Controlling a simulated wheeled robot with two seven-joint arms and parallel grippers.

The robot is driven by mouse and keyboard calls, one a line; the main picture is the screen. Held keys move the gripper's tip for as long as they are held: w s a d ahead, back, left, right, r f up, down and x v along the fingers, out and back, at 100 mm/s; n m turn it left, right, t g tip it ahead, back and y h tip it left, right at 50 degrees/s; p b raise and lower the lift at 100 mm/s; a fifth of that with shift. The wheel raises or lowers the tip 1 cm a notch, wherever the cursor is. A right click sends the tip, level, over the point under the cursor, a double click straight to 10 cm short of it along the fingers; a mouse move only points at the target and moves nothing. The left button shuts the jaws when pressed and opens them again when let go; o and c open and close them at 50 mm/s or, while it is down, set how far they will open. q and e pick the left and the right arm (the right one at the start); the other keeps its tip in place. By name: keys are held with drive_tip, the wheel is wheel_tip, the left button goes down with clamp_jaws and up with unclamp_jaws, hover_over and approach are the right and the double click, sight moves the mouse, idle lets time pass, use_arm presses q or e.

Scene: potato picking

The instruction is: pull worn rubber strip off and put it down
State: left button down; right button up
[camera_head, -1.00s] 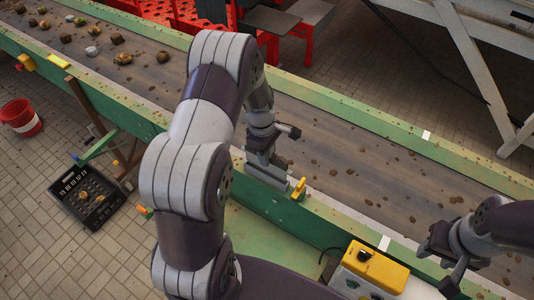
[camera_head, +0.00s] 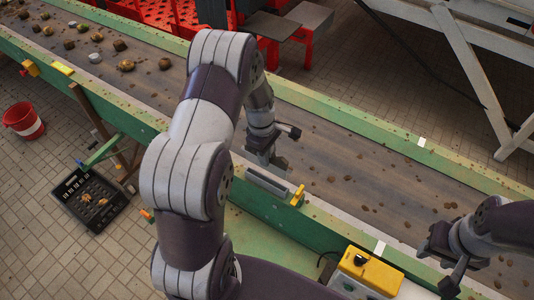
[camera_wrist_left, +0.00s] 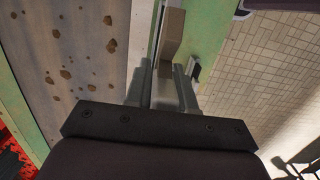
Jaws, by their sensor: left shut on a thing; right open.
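My left gripper (camera_head: 266,160) is just above the conveyor's near green rail. It is shut on the worn rubber strip (camera_wrist_left: 173,38), a grey-brown piece between the fingers in the left wrist view. There the left gripper (camera_wrist_left: 164,85) hides the strip's lower end. The strip is hard to make out in the head view. A grey holder (camera_head: 268,184) with a yellow clamp (camera_head: 298,195) sits on the rail just below the gripper. Whether the strip still touches the holder I cannot tell. My right gripper (camera_head: 449,272) is open and empty over the belt's near side at lower right.
Several potatoes and clods lie on the belt (camera_head: 340,165) at upper left. A yellow control box (camera_head: 370,272) stands at the near rail. A black crate (camera_head: 72,210) and a red bucket (camera_head: 22,118) stand on the tiled floor at left.

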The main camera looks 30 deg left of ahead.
use_arm(q)
wheel_tip(320, 180, up, 2)
drive_tip(key=shift+r+p, duration=0.1)
drive_tip(key=shift+p, duration=0.45)
use_arm(e)
drive_tip(key=shift+s+r, duration=0.1)
drive_tip(key=shift+r, duration=0.8)
use_arm(q)
drive_tip(key=shift+r+p, duration=0.4)
wheel_tip(320, 180, up, 2)
drive_tip(key=shift+r+p, duration=0.1)
drive_tip(key=shift+p, duration=0.95)
drive_tip(key=shift+s, duration=0.1)
use_arm(e)
wheel_tip(320, 180, up, 3)
drive_tip(key=shift+f, duration=0.1)
